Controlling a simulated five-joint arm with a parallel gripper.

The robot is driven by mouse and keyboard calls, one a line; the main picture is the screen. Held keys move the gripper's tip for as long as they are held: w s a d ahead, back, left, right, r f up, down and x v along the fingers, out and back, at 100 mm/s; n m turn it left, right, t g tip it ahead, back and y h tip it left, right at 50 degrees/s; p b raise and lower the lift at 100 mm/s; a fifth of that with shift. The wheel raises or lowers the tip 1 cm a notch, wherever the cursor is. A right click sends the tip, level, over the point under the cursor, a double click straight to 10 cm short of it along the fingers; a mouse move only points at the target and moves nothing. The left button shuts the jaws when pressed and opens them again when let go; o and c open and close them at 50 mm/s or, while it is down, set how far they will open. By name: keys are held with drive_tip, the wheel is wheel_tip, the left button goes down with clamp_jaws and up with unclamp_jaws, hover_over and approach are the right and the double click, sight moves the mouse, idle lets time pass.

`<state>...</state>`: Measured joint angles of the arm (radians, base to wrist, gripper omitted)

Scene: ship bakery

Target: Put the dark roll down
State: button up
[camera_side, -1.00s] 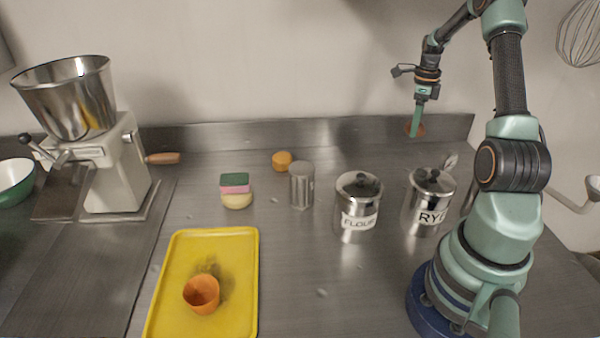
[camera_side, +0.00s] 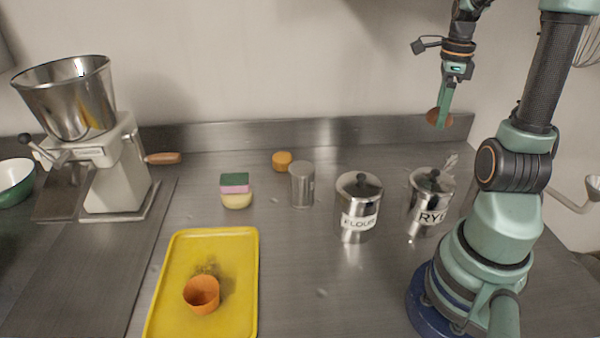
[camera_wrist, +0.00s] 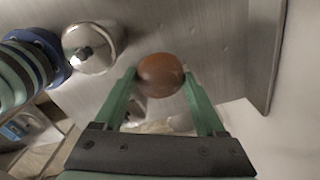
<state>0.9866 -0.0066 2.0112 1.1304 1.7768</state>
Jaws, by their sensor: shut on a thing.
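The dark roll (camera_side: 434,118) is a brown, rounded piece held at the tip of my gripper (camera_side: 441,112), high above the counter at the back right in the side view. In the wrist view the dark roll (camera_wrist: 160,75) sits between the two green fingers of my gripper (camera_wrist: 163,86), which touch it on both sides. My gripper is shut on it. The roll is behind and above the lidded metal RYE canister (camera_side: 428,205). In the side view, the fingers hide part of the roll.
A FLOUR canister (camera_side: 358,212), a metal shaker (camera_side: 302,186) and a small orange-brown round piece (camera_side: 282,161) stand left. The counter's (camera_side: 305,255) middle is clear.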

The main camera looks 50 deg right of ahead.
wheel_tip(320, 180, down, 20)
drive_tip(key=shift+s+r, duration=0.1)
idle(0.5)
drive_tip(key=o, duration=1.3)
